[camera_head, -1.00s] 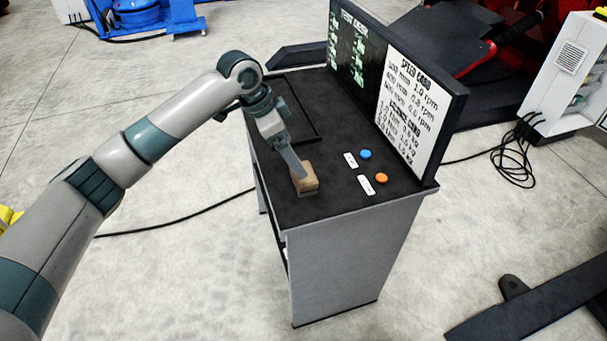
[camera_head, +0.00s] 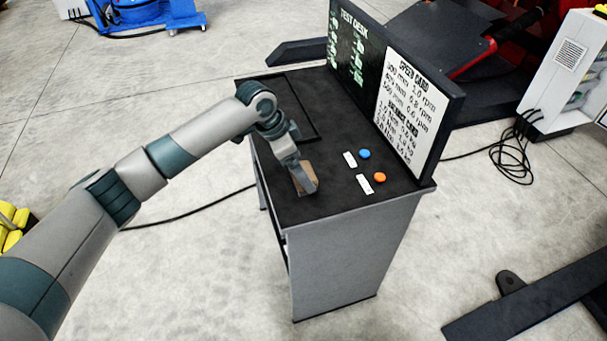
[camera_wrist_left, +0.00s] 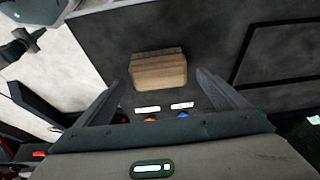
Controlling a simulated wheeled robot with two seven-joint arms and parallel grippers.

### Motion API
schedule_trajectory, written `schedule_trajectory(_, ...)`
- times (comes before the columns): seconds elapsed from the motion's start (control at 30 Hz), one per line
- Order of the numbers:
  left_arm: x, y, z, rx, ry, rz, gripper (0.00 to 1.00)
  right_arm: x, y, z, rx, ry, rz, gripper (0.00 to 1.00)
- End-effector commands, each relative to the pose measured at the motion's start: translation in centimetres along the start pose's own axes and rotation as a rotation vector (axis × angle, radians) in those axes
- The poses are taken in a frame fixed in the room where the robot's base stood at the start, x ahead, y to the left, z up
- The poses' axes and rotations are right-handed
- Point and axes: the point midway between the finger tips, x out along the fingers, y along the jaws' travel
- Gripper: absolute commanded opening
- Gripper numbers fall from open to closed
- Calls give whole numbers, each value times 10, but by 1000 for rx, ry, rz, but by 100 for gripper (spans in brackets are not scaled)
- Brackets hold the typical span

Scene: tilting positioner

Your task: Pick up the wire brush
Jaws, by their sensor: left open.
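The wire brush shows as a wooden block (camera_head: 308,172) on the dark desk top (camera_head: 285,212), near its front left edge. In the left wrist view the wooden block (camera_wrist_left: 158,70) lies ahead of the fingers, roughly centred between them. My left gripper (camera_head: 304,184) is open and hangs over the block, hiding part of it in the head view. In the wrist view the left gripper's two fingers (camera_wrist_left: 160,92) are spread wide on either side, with no visible contact. Bristles cannot be made out. My right gripper is not in view.
A blue button (camera_head: 365,154) and an orange button (camera_head: 380,177) with white labels sit right of the block. An upright board (camera_head: 395,90) stands along the desk's back. A dark-rimmed recess or tray (camera_head: 314,122) lies behind the gripper.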

Motion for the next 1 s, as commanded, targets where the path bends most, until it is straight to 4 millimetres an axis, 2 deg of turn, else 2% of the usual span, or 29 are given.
schedule_trajectory(0.03,4,2,0,-1,-3,3,92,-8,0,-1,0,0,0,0)
schedule_trajectory(0.27,26,1,0,0,-2,0,92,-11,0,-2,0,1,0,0)
schedule_trajectory(0.73,28,1,1,1,-1,0,92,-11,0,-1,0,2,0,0)
schedule_trajectory(0.77,28,1,1,1,-1,0,87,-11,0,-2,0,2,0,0)
schedule_trajectory(0.93,28,1,0,1,-1,0,47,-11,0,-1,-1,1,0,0)
schedule_trajectory(1.0,27,0,0,1,0,-1,44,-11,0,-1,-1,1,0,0)
